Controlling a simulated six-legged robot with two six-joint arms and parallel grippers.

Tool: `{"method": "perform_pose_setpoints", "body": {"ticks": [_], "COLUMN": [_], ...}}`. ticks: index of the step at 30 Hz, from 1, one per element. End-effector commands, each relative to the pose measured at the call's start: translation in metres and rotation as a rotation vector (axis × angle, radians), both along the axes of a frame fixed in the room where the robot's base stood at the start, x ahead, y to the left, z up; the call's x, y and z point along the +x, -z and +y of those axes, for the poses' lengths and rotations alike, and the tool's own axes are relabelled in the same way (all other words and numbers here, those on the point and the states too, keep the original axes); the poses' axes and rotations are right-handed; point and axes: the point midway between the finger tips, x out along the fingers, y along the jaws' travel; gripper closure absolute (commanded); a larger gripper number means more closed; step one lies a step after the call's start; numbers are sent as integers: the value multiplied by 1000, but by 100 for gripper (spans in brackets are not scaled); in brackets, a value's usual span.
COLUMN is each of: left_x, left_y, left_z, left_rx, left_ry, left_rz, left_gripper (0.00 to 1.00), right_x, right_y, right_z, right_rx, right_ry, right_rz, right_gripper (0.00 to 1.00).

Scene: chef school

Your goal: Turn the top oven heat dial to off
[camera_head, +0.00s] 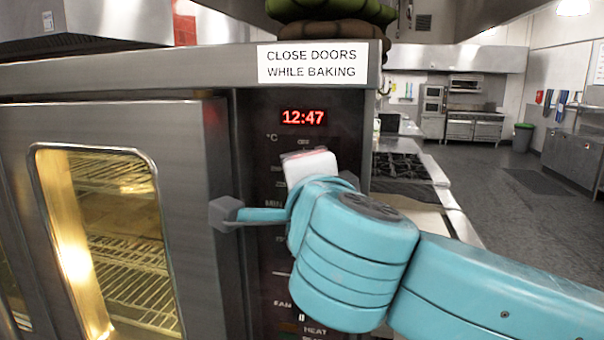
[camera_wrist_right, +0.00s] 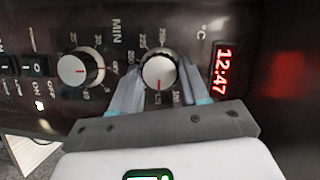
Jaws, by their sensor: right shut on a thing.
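The top oven heat dial (camera_wrist_right: 159,68) is a round silver-faced knob marked in °C, beside the red clock display. Its red mark points toward the bottom of the right wrist view, near the low end of the printed numbers. My right gripper (camera_wrist_right: 160,77) is shut on this dial, one finger on each side of it. In the head view my blue right arm reaches from the right to the control panel (camera_head: 268,105) and hides the dial. My left gripper is not in view.
A second dial (camera_wrist_right: 80,69), marked MIN, and an on/off switch (camera_wrist_right: 36,66) sit on the same panel. The oven door (camera_head: 110,215) with its lit window is left of the panel. A stove top (camera_head: 402,166) stands to the right, with open floor (camera_head: 540,200) beyond.

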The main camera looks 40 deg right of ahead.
Motion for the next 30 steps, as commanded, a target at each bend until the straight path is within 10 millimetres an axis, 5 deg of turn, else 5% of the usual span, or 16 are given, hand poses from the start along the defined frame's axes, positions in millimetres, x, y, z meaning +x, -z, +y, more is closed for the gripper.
{"method": "perform_pose_setpoints", "body": {"ticks": [30], "left_x": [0], "left_y": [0], "left_z": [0], "left_rx": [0], "left_ry": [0], "left_rz": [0], "left_gripper": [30], "right_x": [4], "right_y": [-5], "right_z": [4], "right_rx": [-627], "right_ry": [-1], "right_rz": [735], "right_gripper": [86]}}
